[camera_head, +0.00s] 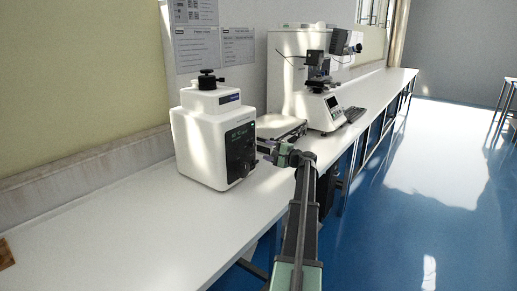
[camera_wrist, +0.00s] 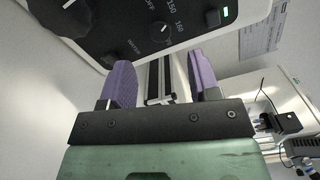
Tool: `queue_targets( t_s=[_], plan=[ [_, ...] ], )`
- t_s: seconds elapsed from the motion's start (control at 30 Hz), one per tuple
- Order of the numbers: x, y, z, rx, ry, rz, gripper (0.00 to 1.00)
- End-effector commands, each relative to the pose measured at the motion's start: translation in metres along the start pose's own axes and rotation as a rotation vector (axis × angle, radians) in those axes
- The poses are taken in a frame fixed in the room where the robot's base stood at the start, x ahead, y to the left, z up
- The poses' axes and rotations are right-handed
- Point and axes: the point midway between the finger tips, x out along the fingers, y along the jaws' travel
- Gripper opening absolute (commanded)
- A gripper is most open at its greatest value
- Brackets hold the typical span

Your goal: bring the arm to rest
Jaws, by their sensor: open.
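My gripper (camera_wrist: 161,85) shows in the wrist view with its two purple fingers apart and nothing between them. In the head view my gripper (camera_head: 267,153) is at the end of my outstretched green and grey arm, over the bench and just right of the white tester's front panel. The white box-shaped tester (camera_head: 212,140) has a black knob on top and a dark control panel. In the wrist view its dark panel (camera_wrist: 130,25) with dials is close beyond the fingers.
The long white bench (camera_head: 110,225) runs along the wall. Behind my gripper stand a low grey device (camera_head: 280,132) and a white microscope-like tester (camera_head: 322,108) with a keyboard (camera_head: 354,114). The blue floor (camera_head: 400,220) to the right is open. A brown block (camera_head: 6,255) lies at the left edge.

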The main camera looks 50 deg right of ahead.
Motion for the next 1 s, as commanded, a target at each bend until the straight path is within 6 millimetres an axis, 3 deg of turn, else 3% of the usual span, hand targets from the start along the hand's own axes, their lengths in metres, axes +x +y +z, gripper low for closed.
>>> queue_targets(
  t_s=[0.1,0.2,0.63,0.73,0.8,0.87,1.0],
  plan=[
    [-0.023,0.0,0.001,0.0,0.001,0.0,0.56],
    [-0.031,0.0,0.001,0.0,0.0,0.0,0.56],
    [-0.033,0.0,0.0,-0.004,-0.001,0.0,0.56],
    [-0.035,0.017,0.008,-0.074,-0.021,0.089,0.56],
    [-0.05,0.049,0.032,-0.159,-0.035,0.242,0.56],
    [-0.049,0.078,0.073,-0.241,-0.081,0.405,0.56],
    [-0.027,0.138,0.199,-0.44,-0.271,0.771,0.56]
  ],
)
